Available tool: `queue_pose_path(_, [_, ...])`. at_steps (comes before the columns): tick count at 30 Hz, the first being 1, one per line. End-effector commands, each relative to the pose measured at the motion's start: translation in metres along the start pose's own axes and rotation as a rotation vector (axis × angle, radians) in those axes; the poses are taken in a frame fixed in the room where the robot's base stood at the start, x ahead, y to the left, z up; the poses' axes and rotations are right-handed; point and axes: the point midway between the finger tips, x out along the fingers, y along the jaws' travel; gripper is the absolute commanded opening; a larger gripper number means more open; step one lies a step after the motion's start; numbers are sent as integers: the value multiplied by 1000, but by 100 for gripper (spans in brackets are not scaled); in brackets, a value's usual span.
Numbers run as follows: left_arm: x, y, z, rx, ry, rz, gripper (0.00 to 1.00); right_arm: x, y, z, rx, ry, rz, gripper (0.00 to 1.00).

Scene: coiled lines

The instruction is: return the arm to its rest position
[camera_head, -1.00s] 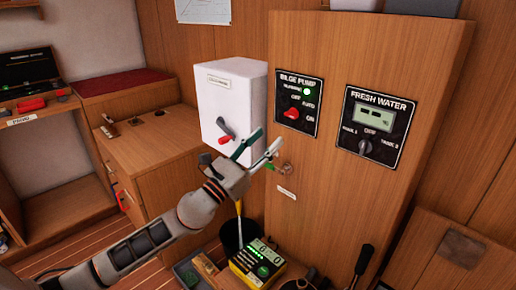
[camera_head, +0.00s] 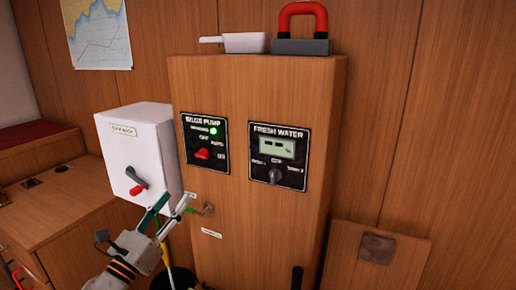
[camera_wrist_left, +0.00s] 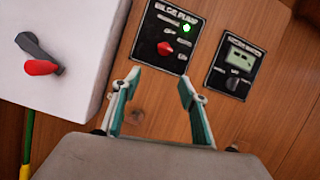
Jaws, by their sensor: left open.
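My left gripper (camera_head: 168,207) is open and empty in front of the wooden cabinet (camera_head: 245,100), below the bilge pump panel. It also shows in the left wrist view (camera_wrist_left: 158,90), its two teal-lined fingers spread apart with bare wood between them. The bilge pump panel (camera_head: 205,142) has a red knob (camera_head: 202,154) and a lit green lamp. The fresh water panel (camera_head: 278,155) is to its right. The gripper appears apart from both panels. My right gripper is not in view.
A white box (camera_head: 130,150) with a red-tipped lever (camera_head: 137,186) is left of the cabinet. A pan (camera_head: 245,43) and a red-handled padlock-shaped item (camera_head: 302,30) are on top. A small fitting (camera_head: 208,209) sticks out just right of the gripper. A wooden panel (camera_head: 350,255) stands at lower right.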

Motion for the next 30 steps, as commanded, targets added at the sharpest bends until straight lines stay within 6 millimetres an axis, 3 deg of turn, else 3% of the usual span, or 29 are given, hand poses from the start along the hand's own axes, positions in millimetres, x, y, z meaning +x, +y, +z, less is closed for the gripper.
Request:
queue_pose_path(3, [-28,-3,-31,-330,67,85,43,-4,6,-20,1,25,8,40])
queue_pose_path(8, [-91,-9,-93,-898,154,284,43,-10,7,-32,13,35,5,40])
queue_pose_path(12, [-160,-26,-146,-1381,187,510,43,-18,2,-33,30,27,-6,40])
queue_pose_path(18, [-272,-70,-204,-2015,119,906,43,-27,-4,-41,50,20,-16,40])
queue_pose_path(21, [-321,-94,-221,-2254,40,1090,43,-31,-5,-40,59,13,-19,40])
queue_pose_path(24, [-357,-113,-229,-2419,-43,1231,43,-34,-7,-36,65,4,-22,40])
queue_pose_path(27, [-378,-125,-234,-2512,-103,1318,43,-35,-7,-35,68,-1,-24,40])
queue_pose_path(30, [-386,-130,-236,-2552,-131,1355,43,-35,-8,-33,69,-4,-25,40])
